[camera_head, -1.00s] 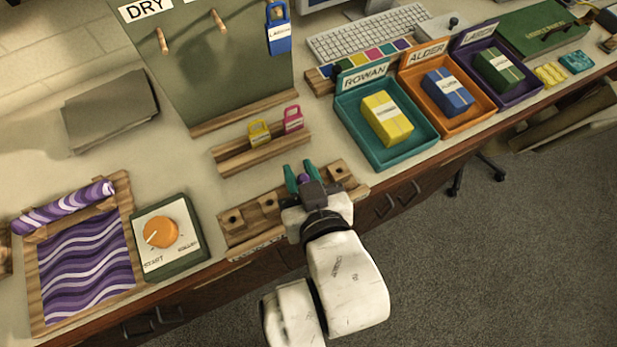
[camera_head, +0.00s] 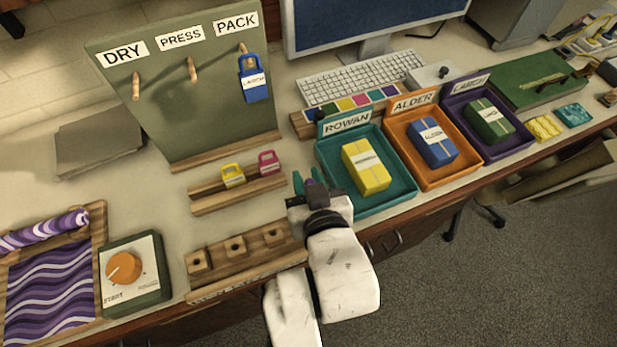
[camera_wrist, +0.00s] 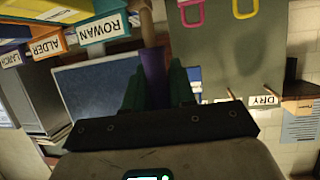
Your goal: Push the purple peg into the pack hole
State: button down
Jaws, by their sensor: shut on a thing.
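My gripper (camera_head: 308,185) is shut on the purple peg (camera_head: 312,184), whose top shows between the green fingers. In the wrist view the purple peg (camera_wrist: 153,72) stands between the two dark green fingers. The wooden rail (camera_head: 215,281) at the table's front edge carries blocks with dark holes. The left, middle and right visible blocks are empty. My gripper is beyond and above the rail's right end, which my arm partly hides. The writing on the rail is too small to read, so I cannot tell which hole is pack.
A green board (camera_head: 215,110) has DRY, PRESS and PACK hooks; a blue tag (camera_head: 255,82) hangs under PACK. Yellow (camera_head: 232,175) and pink (camera_head: 268,162) tags stand in a rack. The teal ROWAN tray (camera_head: 400,192) is close right of my gripper. An orange-dial box (camera_head: 148,262) stands left.

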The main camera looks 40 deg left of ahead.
jog(key=shift+f+b, duration=2)
jog(key=shift+f, duration=0.85)
jog(key=shift+p, duration=0.55)
jog(key=shift+f+b, duration=1.3)
jog(key=shift+f, duration=0.8)
jog(key=c, duration=0.9)
grip_release()
jog(key=shift+o, duration=0.2)
jog(key=b+v, duration=0.1)
jog(key=v, duration=1)
jog(key=shift+a, duration=0.1)
